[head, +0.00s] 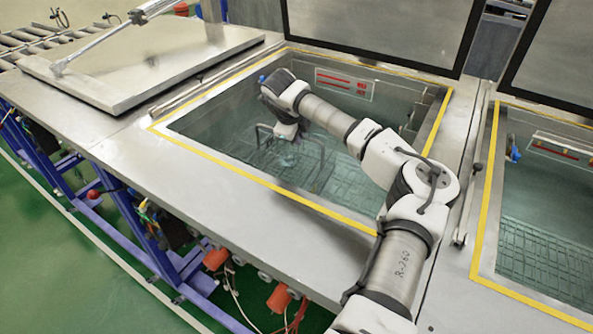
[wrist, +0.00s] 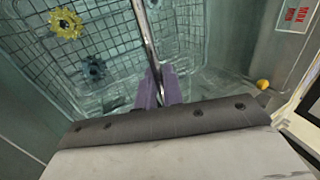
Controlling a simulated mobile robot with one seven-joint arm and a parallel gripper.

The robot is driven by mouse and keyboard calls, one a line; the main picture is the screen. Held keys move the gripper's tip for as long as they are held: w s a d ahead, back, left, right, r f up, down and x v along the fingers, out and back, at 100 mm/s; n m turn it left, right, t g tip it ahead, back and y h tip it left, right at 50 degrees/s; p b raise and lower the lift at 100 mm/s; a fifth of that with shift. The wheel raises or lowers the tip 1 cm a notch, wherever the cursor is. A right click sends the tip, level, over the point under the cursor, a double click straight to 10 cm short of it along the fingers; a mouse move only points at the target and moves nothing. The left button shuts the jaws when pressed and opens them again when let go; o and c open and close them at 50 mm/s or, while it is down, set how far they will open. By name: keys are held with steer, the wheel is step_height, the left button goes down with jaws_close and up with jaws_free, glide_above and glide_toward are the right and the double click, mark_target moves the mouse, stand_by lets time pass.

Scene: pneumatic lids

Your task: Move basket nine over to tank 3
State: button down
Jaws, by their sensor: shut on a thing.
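My gripper (head: 287,132) is down inside the open middle tank (head: 215,112). In the wrist view its purple fingers (wrist: 158,88) are shut on a metal bar, the handle (wrist: 146,38) of a wire basket (wrist: 112,40). The basket, with its upright handle frame, also shows in the head view (head: 322,172), low in the tank and blurred by the liquid. A yellow gear (wrist: 66,22) and a dark blue gear (wrist: 93,68) show within the mesh. I cannot read a number on the basket or tanks. The gripper body hides part of the basket.
A second open tank (head: 540,225) lies to the right, with mesh visible low inside. A closed lid (head: 140,65) covers the place at left. Raised lids (head: 375,25) stand behind both open tanks. A metal divider (head: 465,180) separates them. A red-marked sign (wrist: 295,15) is on the wall.

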steer(key=shift+r+p, duration=0.45)
steer(key=shift+r, duration=1.2)
step_height(320, 180, up, 24)
steer(key=p, duration=0.6)
steer(key=shift+f, duration=0.2)
stand_by(0.8)
stand_by(3.7)
